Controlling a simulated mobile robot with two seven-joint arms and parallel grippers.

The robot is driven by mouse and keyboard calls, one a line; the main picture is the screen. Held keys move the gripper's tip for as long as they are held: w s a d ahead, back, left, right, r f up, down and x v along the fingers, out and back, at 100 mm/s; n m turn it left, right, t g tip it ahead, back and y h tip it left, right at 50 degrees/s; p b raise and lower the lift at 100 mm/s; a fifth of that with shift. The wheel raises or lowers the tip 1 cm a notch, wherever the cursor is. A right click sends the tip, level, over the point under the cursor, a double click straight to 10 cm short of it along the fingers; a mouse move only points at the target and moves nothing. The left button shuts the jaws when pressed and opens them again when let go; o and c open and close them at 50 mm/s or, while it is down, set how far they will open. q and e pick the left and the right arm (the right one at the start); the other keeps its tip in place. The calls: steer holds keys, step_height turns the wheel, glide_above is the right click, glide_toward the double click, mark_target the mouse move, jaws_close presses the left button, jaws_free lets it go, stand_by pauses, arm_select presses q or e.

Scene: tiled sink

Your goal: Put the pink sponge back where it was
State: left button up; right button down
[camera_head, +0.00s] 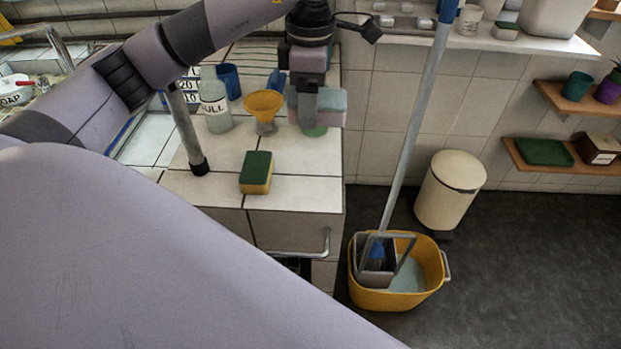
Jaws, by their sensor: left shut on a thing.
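My left gripper (311,116) reaches down over the right part of the tiled counter (300,193). It is shut on the pink sponge (333,118), which has a teal upper layer and a pale pinkish lower layer. The sponge's middle is hidden behind the gripper, and its ends show on either side. It seems to be held above the counter, near the back right edge. A small green round thing (315,132) shows partly below it. My right gripper is not in view.
A yellow-green sponge (256,173) lies nearer on the counter. A yellow funnel-like cup (263,106), a labelled bottle (214,104) and a blue cup (229,80) stand left of the gripper. A yellow mop bucket (438,262) and a cream bin (449,190) stand on the floor to the right.

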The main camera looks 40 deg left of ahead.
arm_select(q)
steer(key=n, duration=0.1)
steer(key=a+r+n, duration=0.1)
steer(key=n, duration=0.2)
steer(key=shift+w+a+r+n, duration=0.15)
steer(key=shift+a+r+n, duration=0.05)
steer(key=shift+r+n, duration=0.15)
steer(key=b, duration=0.1)
glide_above(305, 182)
step_height(305, 182, down, 6)
steer(key=shift+r, duration=0.25)
step_height(305, 182, down, 9)
steer(key=shift+f, duration=0.1)
step_height(305, 182, down, 5)
steer(key=shift+f, duration=0.1)
steer(key=shift+f, duration=0.15)
steer(key=o, duration=0.9)
steer(key=shift+o, duration=0.2)
